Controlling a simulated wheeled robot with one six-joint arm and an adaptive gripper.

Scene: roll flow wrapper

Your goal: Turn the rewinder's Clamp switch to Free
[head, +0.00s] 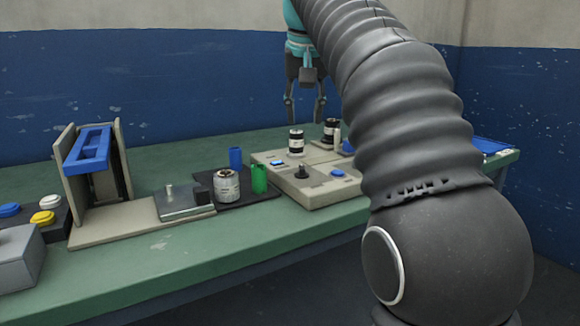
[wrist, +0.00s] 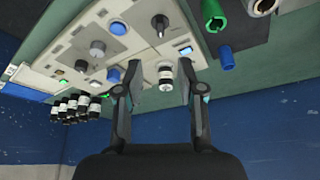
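The rewinder appears to be the beige box (head: 315,197) at the right of the bench, with a dark knob (head: 302,172) on its top. A dark pointed knob (wrist: 160,24) shows at the top of the wrist view, on the pale panel (wrist: 138,45). Its labels are too small to read, so I cannot tell which knob is Clamp or how it is set. My gripper (head: 304,118) hangs above the back of the box, open and empty, fingers pointing down.

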